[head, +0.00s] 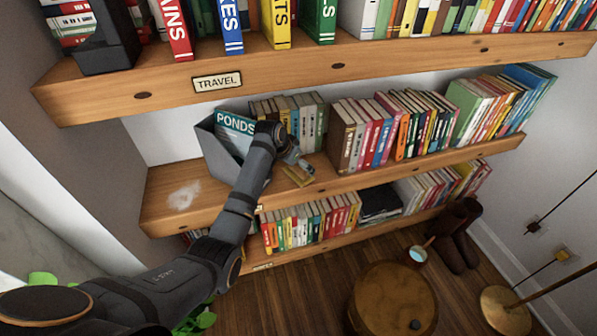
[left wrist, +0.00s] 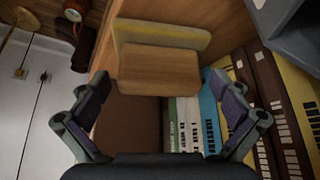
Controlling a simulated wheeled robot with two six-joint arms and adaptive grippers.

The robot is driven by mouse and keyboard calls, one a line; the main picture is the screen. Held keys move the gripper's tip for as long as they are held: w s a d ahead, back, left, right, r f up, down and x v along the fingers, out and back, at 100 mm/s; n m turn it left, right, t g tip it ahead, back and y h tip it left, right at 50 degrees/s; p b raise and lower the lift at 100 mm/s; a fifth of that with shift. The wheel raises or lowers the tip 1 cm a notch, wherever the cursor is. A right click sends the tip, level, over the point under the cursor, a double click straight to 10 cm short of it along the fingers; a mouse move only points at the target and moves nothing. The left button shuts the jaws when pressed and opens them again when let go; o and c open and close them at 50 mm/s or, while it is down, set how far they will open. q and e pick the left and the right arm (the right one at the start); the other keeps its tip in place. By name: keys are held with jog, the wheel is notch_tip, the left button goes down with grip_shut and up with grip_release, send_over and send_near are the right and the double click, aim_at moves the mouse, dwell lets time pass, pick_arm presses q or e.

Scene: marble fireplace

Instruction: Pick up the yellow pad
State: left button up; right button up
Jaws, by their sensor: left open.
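The yellow pad (head: 298,177) lies at the front edge of the middle shelf, just beyond my left gripper (head: 298,165). In the left wrist view the pad shows as a pale yellow strip (left wrist: 165,36) with a brown wood-grained block against it. My left gripper is open and empty there, with its two fingers (left wrist: 158,95) spread wide apart. The pad is ahead of the fingertips, between their lines, and no finger appears to touch it. My right gripper is not in view.
A grey holder (head: 205,150) with a teal PONDS book (head: 235,128) stands left of my wrist. Rows of books (head: 395,125) fill the shelf to the right. The upper shelf (head: 290,70) overhangs. A round wooden stool (head: 393,300) stands below. Bare shelf lies at left.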

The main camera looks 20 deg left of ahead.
pick_arm(q)
jog(key=shift+w+d+f, duration=0.1)
jog(key=shift+w+f, duration=0.15)
jog(key=shift+f, duration=0.2)
jog(key=shift+w, duration=0.1)
jog(key=c, duration=1)
jog(key=shift+c, duration=0.2)
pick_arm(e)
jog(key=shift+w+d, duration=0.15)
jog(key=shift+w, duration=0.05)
